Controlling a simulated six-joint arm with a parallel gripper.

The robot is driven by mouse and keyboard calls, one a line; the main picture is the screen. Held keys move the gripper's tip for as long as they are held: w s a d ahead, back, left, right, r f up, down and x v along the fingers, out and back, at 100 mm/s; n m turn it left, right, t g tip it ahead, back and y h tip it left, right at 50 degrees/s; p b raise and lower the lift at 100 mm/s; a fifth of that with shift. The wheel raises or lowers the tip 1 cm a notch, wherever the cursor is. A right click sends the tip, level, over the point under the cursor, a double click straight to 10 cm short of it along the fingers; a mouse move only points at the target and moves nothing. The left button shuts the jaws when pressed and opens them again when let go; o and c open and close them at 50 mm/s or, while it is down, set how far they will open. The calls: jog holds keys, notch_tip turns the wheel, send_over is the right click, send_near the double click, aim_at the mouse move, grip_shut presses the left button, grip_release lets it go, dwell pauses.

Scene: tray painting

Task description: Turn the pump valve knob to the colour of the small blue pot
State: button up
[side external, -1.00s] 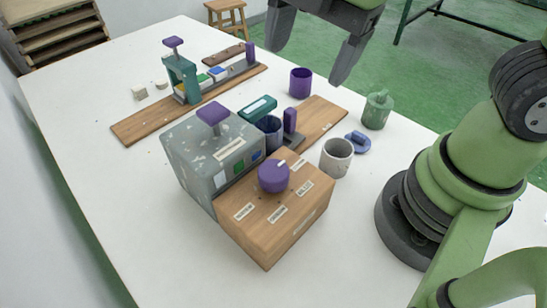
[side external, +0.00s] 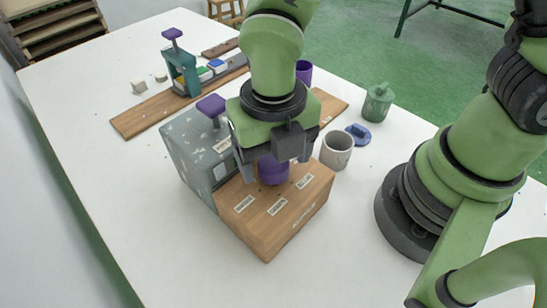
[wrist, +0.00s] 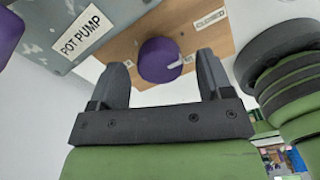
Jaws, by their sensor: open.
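The purple valve knob (side external: 273,172) sits on top of a wooden box (side external: 262,235). In the wrist view the knob (wrist: 158,60) has a white pointer aimed right. A label reading "CLOSED" (wrist: 209,20) lies up and to the right of it. My gripper (side external: 274,163) is over the box, pointing down, with its fingers apart on either side of the knob. In the wrist view my gripper (wrist: 163,70) shows the knob between the fingertips, with gaps on both sides; contact is not visible.
A grey speckled box (side external: 193,150) labelled "POT PUMP" with a purple-topped plunger (side external: 211,105) adjoins the wooden box. A grey cup (side external: 336,151), a blue lid-like piece (side external: 358,131) and a green lidded jar (side external: 377,103) stand at right. The table's left front is clear.

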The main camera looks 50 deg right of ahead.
jog(key=shift+f, duration=0.75)
jog(key=c, duration=0.9)
jog(key=shift+m, duration=0.4)
jog(key=m, duration=0.5)
jog(key=shift+m, duration=0.3)
jog(key=m, duration=0.5)
jog(key=shift+m, duration=0.4)
